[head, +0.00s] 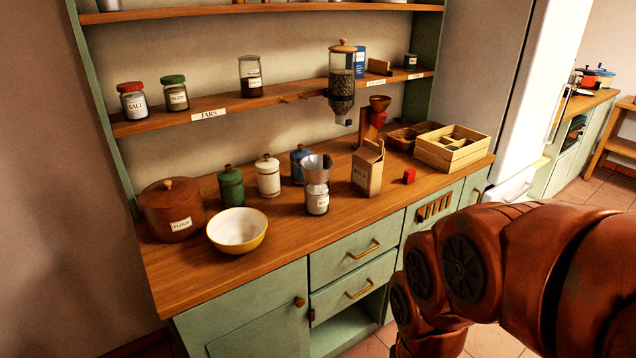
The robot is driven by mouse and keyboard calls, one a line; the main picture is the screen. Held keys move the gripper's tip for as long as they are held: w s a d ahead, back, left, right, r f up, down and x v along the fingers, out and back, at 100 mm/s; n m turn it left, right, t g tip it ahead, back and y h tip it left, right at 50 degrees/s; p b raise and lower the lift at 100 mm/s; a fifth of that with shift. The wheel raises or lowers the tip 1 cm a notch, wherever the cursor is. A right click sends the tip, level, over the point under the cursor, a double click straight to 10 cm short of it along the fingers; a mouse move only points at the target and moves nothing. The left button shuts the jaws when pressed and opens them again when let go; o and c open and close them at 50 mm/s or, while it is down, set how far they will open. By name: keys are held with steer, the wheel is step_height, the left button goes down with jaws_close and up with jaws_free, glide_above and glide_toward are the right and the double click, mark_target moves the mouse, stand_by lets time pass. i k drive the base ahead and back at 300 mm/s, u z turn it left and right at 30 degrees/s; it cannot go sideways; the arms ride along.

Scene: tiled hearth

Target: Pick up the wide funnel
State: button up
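The wide funnel (314,174) is grey and metallic and sits on top of a small labelled glass jar (317,203) near the middle of the counter. Its wide mouth faces up, and something dark shows at the right of its rim. Its spout is not clear to see, so I cannot tell how far it goes into the jar. My arm comes in at the lower right, in front of the cabinet and well apart from the funnel. My gripper itself is not in view.
Close behind the funnel stand blue (299,165), white (268,176) and green (231,186) canisters. The counter front (290,238) is clear. A shelf (220,104) hangs above.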

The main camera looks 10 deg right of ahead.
mark_target(317, 166)
steer(key=u, duration=0.1)
steer(key=k, duration=0.2)
steer(key=z, duration=0.85)
steer(key=i, duration=0.65)
steer(key=u, duration=2.15)
